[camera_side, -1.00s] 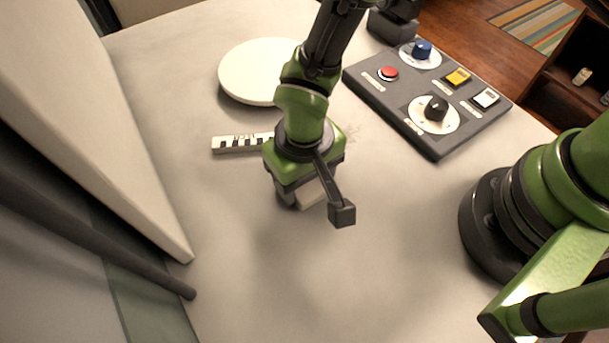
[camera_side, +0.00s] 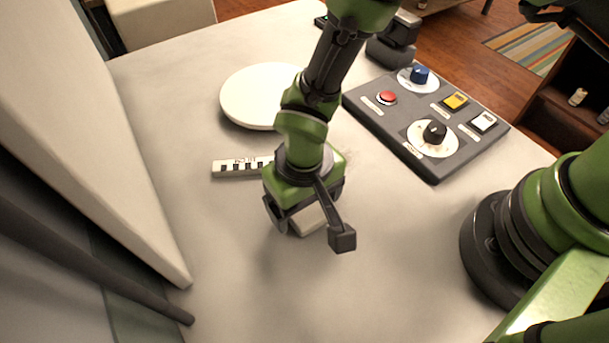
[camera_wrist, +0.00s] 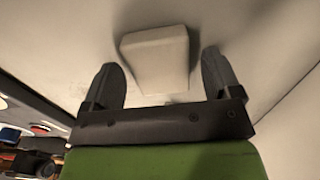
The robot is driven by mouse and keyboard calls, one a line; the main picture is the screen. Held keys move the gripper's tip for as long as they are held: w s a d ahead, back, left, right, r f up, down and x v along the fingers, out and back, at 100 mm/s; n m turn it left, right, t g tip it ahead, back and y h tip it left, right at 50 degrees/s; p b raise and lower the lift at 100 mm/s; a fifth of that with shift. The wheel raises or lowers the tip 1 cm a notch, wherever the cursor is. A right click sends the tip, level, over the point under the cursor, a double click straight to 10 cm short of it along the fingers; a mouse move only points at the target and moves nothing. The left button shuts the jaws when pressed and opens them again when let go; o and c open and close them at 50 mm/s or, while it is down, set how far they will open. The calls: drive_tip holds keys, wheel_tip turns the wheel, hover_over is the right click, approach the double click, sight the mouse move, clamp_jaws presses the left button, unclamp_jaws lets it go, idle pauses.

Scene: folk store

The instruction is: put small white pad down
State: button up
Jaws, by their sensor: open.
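The small white pad (camera_side: 308,219) is a pale block with bevelled edges on the white table, partly hidden under my gripper in the side view. In the wrist view the pad (camera_wrist: 158,58) lies between and a little beyond the two dark fingers. My gripper (camera_wrist: 163,85) is open, with a gap between each finger and the pad. In the side view my gripper (camera_side: 303,222) is low over the table at the pad.
A striped black-and-white strip (camera_side: 236,167) lies behind my gripper. A round white disc (camera_side: 252,97) is farther back. A dark control panel (camera_side: 400,128) with a red button and knobs stands at the right. A pale slanted panel (camera_side: 90,130) bounds the left. The front table is clear.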

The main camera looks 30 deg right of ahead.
drive_tip(key=w+d+r+m+t+y, duration=0.1)
drive_tip(key=d+r, duration=0.2)
drive_tip(key=r, duration=0.7)
drive_tip(key=d+r, duration=0.2)
drive_tip(key=r, duration=0.7)
drive_tip(key=s+d+r+m+t, duration=0.1)
drive_tip(key=s+d+r+t, duration=0.2)
drive_tip(key=s+d+r, duration=0.2)
drive_tip(key=s+d+r+m+t+y, duration=0.1)
drive_tip(key=s+d+r+m+t, duration=0.1)
drive_tip(key=s+d+r, duration=0.3)
drive_tip(key=d+r+t, duration=0.1)
drive_tip(key=d, duration=0.3)
drive_tip(key=shift+s+d+r, duration=0.2)
drive_tip(key=shift+s, duration=0.05)
drive_tip(key=shift+o, duration=0.5)
